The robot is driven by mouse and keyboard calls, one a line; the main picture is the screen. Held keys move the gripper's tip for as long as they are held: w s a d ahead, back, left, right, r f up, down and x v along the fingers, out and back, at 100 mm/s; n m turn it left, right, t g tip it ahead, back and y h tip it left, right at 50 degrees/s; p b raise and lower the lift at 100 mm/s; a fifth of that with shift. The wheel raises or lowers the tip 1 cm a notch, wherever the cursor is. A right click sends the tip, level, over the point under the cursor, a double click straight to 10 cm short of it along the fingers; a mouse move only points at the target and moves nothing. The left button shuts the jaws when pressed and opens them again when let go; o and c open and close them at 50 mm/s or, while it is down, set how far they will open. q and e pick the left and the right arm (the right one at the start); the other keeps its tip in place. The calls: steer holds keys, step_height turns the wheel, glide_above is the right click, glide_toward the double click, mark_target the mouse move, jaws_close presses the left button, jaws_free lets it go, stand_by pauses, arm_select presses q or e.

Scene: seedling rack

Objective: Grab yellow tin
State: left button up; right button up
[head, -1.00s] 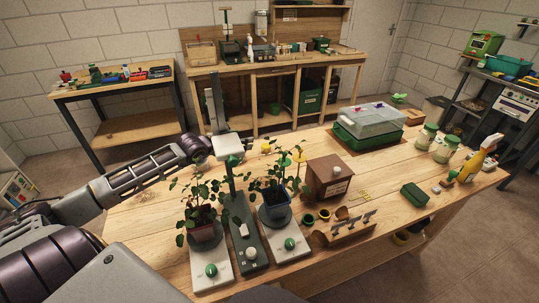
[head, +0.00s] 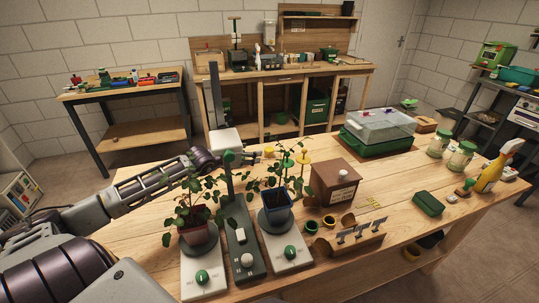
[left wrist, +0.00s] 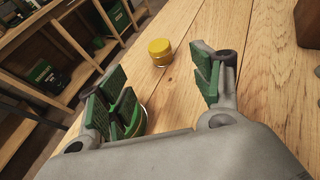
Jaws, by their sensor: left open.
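The yellow tin (left wrist: 160,52) stands upright on the wooden table in the left wrist view, beyond my open fingertips and roughly between their lines. It also shows small in the head view (head: 269,152), just right of my left gripper (head: 240,157). My left gripper (left wrist: 165,92) is open, with green pads, and is apart from the tin. My right gripper is not in view.
Two potted plants (head: 195,236) (head: 276,200) stand on scales close to my left arm. Green and yellow discs on stalks (head: 304,159) and a brown box (head: 335,183) are right of the tin. A clear-lidded green propagator (head: 378,133) stands farther right. Bare tabletop surrounds the tin.

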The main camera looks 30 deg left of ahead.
mark_target(268, 150)
arm_select(q)
steer(key=shift+w, duration=0.2)
steer(key=shift+b+x, duration=0.3)
steer(key=shift+x, duration=1.15)
steer(key=shift+w+d+f, duration=0.1)
steer(key=shift+w+f, duration=0.25)
steer(key=shift+w, duration=0.25)
steer(key=shift+x, duration=1.85)
steer(key=shift+w, duration=0.1)
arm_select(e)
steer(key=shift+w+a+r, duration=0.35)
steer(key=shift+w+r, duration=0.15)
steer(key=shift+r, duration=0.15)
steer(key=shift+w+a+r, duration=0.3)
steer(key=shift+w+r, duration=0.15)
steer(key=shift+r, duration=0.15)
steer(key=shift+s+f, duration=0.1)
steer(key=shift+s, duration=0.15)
arm_select(q)
steer(key=shift+w, duration=0.1)
